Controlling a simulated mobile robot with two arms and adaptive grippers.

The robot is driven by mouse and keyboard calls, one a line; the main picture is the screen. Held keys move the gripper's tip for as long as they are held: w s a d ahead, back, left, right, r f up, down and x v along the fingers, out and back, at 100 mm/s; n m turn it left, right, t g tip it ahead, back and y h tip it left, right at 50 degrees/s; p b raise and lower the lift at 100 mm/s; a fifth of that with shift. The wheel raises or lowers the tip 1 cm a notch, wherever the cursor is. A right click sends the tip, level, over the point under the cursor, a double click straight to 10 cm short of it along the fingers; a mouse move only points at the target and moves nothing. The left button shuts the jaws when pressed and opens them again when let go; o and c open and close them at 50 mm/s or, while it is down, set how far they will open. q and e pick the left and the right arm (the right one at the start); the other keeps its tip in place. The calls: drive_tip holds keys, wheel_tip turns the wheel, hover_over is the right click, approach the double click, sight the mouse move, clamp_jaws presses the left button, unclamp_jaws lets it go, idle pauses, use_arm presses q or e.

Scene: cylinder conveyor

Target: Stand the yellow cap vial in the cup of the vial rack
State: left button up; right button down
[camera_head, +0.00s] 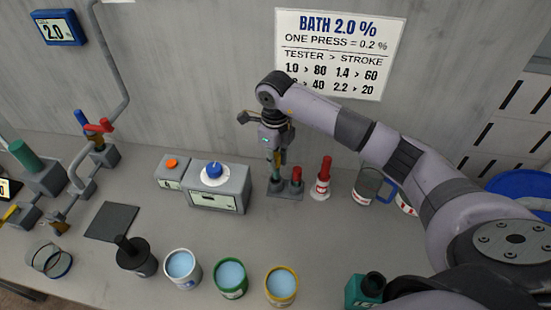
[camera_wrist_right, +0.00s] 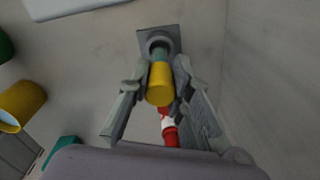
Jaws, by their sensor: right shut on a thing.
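The yellow cap vial (camera_wrist_right: 159,83) is between the two fingers of my right gripper (camera_wrist_right: 153,95) in the right wrist view. Its cap faces the camera and its teal body reaches down to the grey cup of the vial rack (camera_wrist_right: 145,38). In the head view my right gripper (camera_head: 277,156) is shut on the vial, right above the rack (camera_head: 287,194) near the back wall. The vial looks upright and in line with the cup; I cannot tell how deep its lower end sits. My left gripper is not in view.
A red piece (camera_head: 296,175) stands at the rack's right side, with a red and white bottle (camera_head: 322,180) beside it. Several open cans, including a yellow-rimmed can (camera_head: 281,286), line the front.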

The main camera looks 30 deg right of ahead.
drive_tip(key=shift+f+b, duration=1.65)
drive_tip(key=shift+f, duration=0.5)
drive_tip(key=shift+f+b, duration=0.15)
drive_tip(key=shift+b, duration=0.2)
drive_tip(key=c, duration=1.4)
unclamp_jaws()
drive_tip(key=shift+o, duration=0.2)
wheel_tip(320, 180, up, 12)
drive_tip(key=shift+r, duration=0.1)
